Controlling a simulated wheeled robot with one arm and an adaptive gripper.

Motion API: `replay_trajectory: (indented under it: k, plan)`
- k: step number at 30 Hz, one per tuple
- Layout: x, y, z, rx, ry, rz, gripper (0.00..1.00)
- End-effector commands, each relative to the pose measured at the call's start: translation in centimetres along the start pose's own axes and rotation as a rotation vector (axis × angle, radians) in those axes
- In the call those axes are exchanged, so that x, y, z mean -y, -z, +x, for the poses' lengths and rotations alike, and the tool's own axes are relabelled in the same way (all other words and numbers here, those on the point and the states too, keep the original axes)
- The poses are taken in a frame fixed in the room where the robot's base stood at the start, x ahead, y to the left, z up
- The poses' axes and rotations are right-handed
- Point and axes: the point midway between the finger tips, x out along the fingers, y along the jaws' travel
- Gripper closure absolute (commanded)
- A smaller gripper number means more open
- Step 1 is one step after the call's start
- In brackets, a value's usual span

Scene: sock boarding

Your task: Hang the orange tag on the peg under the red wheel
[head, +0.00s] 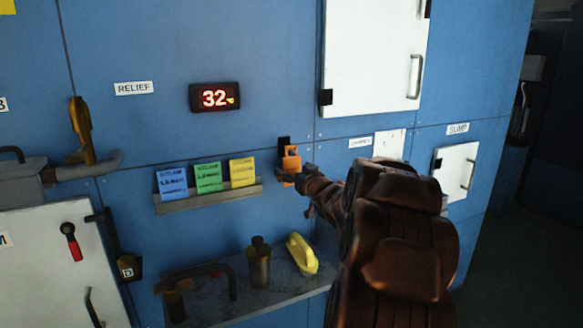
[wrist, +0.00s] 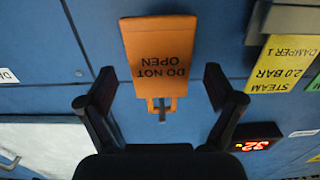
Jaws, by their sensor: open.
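My gripper (head: 287,177) is at the tag in the head view. In the wrist view my gripper (wrist: 158,78) is open, with one finger on either side of the tag and a visible gap at each. I see no red wheel or peg under one.
A ledge (head: 208,201) with blue, green and yellow cards is left of the tag. A lower shelf (head: 290,290) holds a dark bottle (head: 259,262) and a yellow object (head: 302,254). A red display (head: 215,97) reads 32. A white cabinet (head: 372,55) is above right.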

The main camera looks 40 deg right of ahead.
Motion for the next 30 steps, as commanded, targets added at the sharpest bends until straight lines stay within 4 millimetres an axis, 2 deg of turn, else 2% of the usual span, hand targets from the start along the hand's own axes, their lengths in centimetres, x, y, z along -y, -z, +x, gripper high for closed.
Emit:
replay_trajectory:
  k: [6,14,30]
  plan:
    - [0.1,-0.1,1.5,0.002,0.001,0.0,0.08]
    - [0.0,-0.1,1.6,0.001,0.0,0.0,0.08]
    - [0.0,0.0,1.6,0.001,0.0,-0.001,0.62]
